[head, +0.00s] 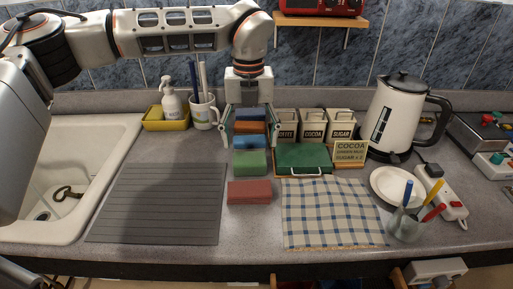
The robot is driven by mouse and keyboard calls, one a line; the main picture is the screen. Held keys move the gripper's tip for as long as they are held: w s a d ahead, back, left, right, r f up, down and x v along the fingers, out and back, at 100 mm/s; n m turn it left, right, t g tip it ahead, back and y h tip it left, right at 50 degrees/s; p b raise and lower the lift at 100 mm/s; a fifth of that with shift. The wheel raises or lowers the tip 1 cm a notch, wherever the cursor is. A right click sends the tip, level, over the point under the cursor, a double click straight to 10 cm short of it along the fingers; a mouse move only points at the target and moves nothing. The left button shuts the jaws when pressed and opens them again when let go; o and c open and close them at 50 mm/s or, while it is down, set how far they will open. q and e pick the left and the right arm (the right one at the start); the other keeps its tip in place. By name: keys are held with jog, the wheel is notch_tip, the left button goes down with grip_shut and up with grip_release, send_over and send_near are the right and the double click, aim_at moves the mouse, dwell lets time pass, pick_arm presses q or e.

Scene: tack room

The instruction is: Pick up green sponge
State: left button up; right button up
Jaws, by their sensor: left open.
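The green sponge (251,164) lies on the grey counter near the middle of the head view, in a column of sponges. A blue sponge (249,142) lies just behind it and a red sponge (250,192) in front of it. An orange sponge (250,127) and another blue one (250,113) are farther back. My left gripper (249,141) points down with its fingers spread to either side of the rear sponges, behind the green sponge. It holds nothing. The green sponge is in full view. My right gripper is not in view.
A green board (303,156) with a handle is right of the green sponge, by a checked cloth (332,212). A ribbed grey mat (155,205) lies left, beside the sink (115,140). Canisters (312,124), a mug (203,112) and a kettle (393,115) stand behind.

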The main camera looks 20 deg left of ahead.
aim_at(249, 157)
pick_arm(q)
jog(key=shift+w+f, duration=0.15)
jog(key=shift+f, duration=0.45)
jog(key=shift+a+f, duration=0.1)
jog(key=shift+f, duration=0.65)
notch_tip(249, 157, down, 4)
jog(key=shift+w+a+f+p, duration=0.1)
jog(key=shift+a+f+p, duration=0.1)
jog(key=shift+p, duration=0.35)
jog(key=shift+f, duration=0.35)
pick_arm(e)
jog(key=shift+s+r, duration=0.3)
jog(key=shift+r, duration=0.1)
pick_arm(q)
jog(key=shift+c, duration=0.4)
jog(key=c, duration=0.5)
